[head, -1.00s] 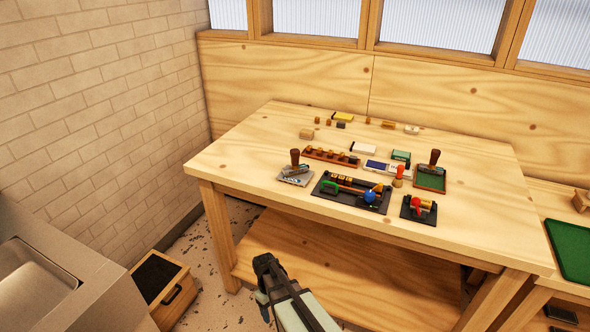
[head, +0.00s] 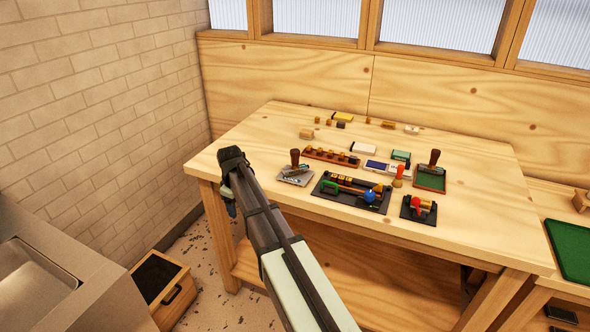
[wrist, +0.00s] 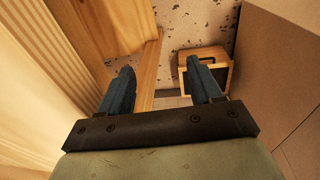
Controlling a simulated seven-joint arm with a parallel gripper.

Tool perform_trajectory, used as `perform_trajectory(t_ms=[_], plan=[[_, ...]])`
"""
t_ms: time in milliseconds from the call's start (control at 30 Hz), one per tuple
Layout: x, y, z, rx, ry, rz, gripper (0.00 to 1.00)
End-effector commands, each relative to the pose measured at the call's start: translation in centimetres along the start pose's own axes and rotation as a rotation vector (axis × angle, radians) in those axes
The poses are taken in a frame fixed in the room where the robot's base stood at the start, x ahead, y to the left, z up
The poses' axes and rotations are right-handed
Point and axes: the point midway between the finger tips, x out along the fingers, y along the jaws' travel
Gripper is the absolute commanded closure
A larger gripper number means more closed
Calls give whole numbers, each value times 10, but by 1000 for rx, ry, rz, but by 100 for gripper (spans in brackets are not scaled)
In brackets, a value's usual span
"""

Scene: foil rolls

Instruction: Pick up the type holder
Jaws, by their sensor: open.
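Two wooden-handled hand tools with metal heads could be the type holder. One (head: 295,158) stands upright over a grey plate at the left of the work area, and a similar one (head: 434,160) stands at a green pad on the right. I cannot tell which is meant. My gripper (head: 231,208) hangs at the table's front-left corner, pointing down, left of both tools and apart from them. In the wrist view my gripper (wrist: 160,64) shows two spread fingers with nothing between them. Neither tool shows in the wrist view.
The wooden table (head: 470,240) holds a black tray (head: 325,192) of tools, a rack of small blocks (head: 331,157), a small black stand (head: 407,212) and several foil boxes. A wooden box (head: 160,285) sits on the floor at left. The brick wall is further left. The table's front-left top is clear.

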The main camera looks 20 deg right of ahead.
Motion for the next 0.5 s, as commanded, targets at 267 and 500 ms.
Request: perform_trajectory(t_ms=[267, 500], plan=[[-70, 23, -27, -58, 48, 45, 36], [-120, 62, -2, 86, 85, 60, 36]])
